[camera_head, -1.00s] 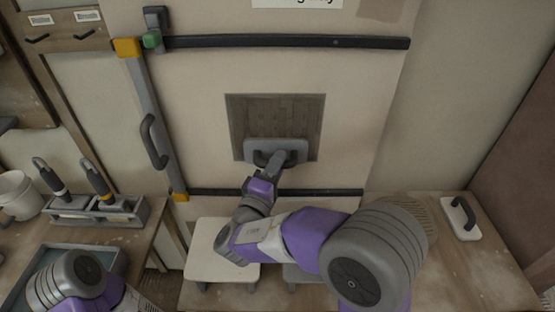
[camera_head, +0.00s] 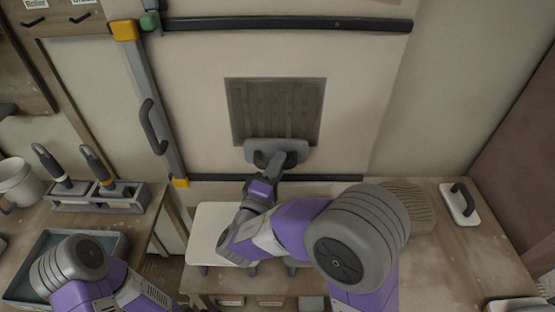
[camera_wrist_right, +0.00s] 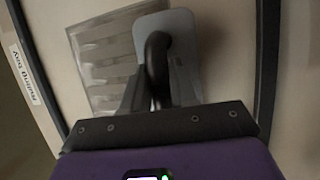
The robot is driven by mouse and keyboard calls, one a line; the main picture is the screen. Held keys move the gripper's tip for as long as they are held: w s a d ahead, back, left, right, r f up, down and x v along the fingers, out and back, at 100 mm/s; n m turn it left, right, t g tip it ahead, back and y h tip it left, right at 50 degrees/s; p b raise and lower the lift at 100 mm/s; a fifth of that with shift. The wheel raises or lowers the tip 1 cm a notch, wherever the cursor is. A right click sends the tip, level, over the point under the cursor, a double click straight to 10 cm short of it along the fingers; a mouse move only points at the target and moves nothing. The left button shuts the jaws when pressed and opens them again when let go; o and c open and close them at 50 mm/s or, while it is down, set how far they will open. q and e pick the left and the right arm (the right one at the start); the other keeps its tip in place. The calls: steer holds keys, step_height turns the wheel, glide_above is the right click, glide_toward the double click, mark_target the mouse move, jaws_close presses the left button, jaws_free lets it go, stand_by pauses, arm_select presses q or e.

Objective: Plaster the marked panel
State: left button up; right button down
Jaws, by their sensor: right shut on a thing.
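The marked panel (camera_head: 277,105) is a grey-brown square with streaky lines on the pale wall. It also shows in the right wrist view (camera_wrist_right: 100,60), with ridges across it. My right gripper (camera_head: 270,172) is shut on the dark handle of a grey float (camera_head: 293,146). The float's plate overlaps the panel's lower edge in the head view; I cannot tell whether it touches the wall. In the right wrist view the float (camera_wrist_right: 187,45) covers the panel's edge, its dark handle between the fingers (camera_wrist_right: 155,95). My left arm shows at lower left; its gripper is out of view.
Dark rails run above (camera_head: 290,24) and below (camera_head: 325,178) the panel. A grey post with a handle (camera_head: 150,125) stands to its left. A rack with two tools (camera_head: 100,204), a bucket (camera_head: 16,178) and a blue-grey tray (camera_head: 125,243) are left. Another float (camera_head: 460,204) lies right.

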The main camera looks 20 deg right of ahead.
steer(key=s+a, duration=0.2)
steer(key=s, duration=0.4)
steer(key=shift+s, duration=0.3)
stand_by(0.3)
